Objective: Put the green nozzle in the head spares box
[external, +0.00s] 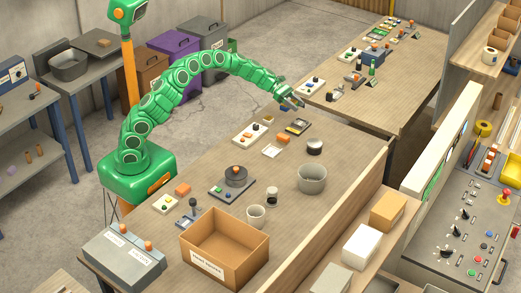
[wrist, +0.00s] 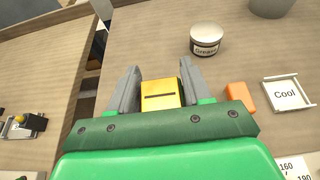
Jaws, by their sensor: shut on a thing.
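My gripper (external: 292,103) is over the far end of the near table in the external view. In the wrist view its two grey fingers (wrist: 153,84) are shut on a yellow block with a dark slot (wrist: 161,102). I cannot see any green on this block, so I cannot tell whether it is the green nozzle. The head spares box (external: 195,262) is an open brown carton with a white label, at the near front of the table. It looks empty inside and is well away from my gripper.
A grease tin (wrist: 205,40), an orange block (wrist: 240,97) and a tray marked Cool (wrist: 286,93) are near my gripper. A grey pot (external: 312,178), a white cup (external: 256,216) and a dark round fixture (external: 236,176) stand between it and the box.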

